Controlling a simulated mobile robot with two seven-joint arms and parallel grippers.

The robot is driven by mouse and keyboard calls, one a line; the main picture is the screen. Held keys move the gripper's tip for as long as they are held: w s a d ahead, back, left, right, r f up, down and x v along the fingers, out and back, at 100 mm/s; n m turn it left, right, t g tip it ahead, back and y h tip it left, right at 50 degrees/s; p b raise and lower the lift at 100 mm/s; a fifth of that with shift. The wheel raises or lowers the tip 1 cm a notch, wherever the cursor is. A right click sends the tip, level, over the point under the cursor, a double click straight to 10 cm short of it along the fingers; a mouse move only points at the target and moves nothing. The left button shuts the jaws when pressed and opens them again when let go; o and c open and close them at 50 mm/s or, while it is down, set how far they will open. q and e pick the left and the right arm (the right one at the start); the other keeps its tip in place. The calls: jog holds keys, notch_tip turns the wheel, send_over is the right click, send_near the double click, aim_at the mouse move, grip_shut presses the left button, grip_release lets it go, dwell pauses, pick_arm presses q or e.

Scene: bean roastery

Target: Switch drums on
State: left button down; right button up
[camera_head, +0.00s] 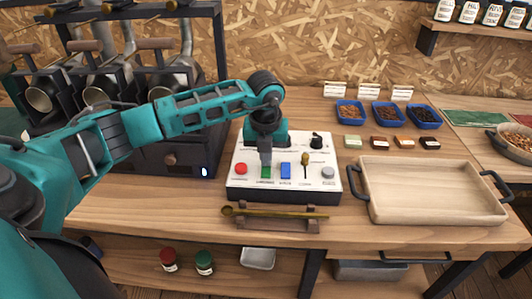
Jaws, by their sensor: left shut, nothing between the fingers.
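A white control panel (248,152) with a dark base stands on the wooden table. Along its front are a red button (241,169), a green switch (266,173), a blue switch (286,170), a brass lever (305,159) and a grey button (327,172). A black knob (316,141) sits behind. The labels are too small to read. My left gripper (266,160) points down, shut and empty, at the green switch's back end; whether it touches is unclear. Metal drums, one of them at the left (95,96), sit in a dark roaster frame. My right gripper is out of view.
A brass scoop (275,212) lies on a wooden rest in front of the panel. A wooden tray (430,215) with black handles stands to the right. Blue bean trays (387,116) and small blocks lie behind it.

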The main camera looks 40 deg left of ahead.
pick_arm(q)
jog(key=shift+w+f+g, duration=0.1)
jog(key=shift+f+g, duration=0.1)
jog(key=shift+g, duration=0.2)
jog(key=shift+a+f, duration=0.1)
jog(key=shift+f, duration=0.1)
jog(key=shift+s+d+h+p, duration=0.15)
jog(key=shift+s+d+p, duration=0.15)
jog(key=shift+s, duration=0.1)
jog(key=shift+s+d+h+p, duration=0.15)
jog(key=shift+s+p, duration=0.15)
jog(key=shift+s, duration=0.1)
